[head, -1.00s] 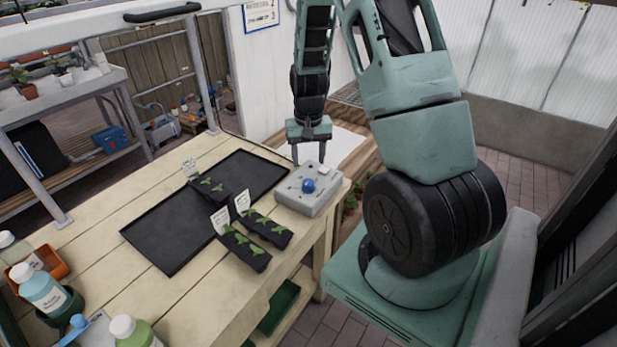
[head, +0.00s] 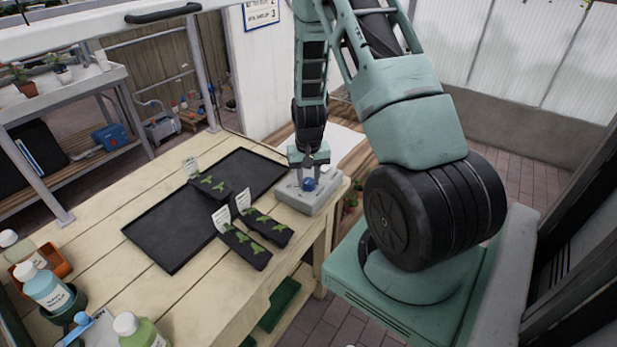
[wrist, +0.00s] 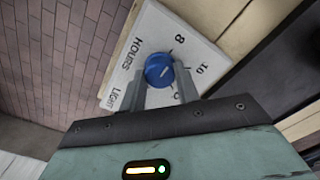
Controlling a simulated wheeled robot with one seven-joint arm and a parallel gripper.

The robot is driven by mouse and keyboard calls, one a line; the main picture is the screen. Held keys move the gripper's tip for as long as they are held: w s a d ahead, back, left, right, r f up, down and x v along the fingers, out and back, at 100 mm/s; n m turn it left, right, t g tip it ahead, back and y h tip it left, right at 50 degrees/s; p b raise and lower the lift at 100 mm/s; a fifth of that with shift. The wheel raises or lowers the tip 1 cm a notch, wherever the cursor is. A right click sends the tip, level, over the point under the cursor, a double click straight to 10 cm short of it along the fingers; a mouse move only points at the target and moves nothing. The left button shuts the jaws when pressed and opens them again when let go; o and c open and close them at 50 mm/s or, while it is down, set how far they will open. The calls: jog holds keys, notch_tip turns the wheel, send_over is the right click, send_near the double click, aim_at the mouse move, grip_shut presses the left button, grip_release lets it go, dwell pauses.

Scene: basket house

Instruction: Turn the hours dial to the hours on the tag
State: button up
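The blue hours dial (wrist: 158,70) sits on a pale grey control box (head: 325,203) at the table's far right corner. In the wrist view its panel reads HOURS and LIGHT, with 8 and 10 visible; another mark is partly hidden by a finger. A pale pointer line on the dial slants to the upper right, roughly between 8 and 10. My gripper (wrist: 160,82) is open and points down over the box, one finger on each side of the dial; contact is unclear. White tags (head: 221,219) with writing stand in the seedling strips (head: 245,250); their writing is too small to read.
A black tray (head: 165,235) lies left of the box on the wooden table (head: 110,225). Bottles (head: 48,290) stand at the near left. A blue-edged sign (head: 261,13) hangs on the white wall. The table's right edge is close to the box.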

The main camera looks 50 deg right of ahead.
aim_at(308, 181)
jog(key=shift+c, duration=0.3)
jog(key=m, duration=1.1)
jog(key=shift+m, duration=0.3)
dwell(0.4)
jog(key=o, duration=1)
jog(key=shift+r, duration=0.15)
notch_tip(308, 181, up, 17)
jog(key=shift+r, duration=0.1)
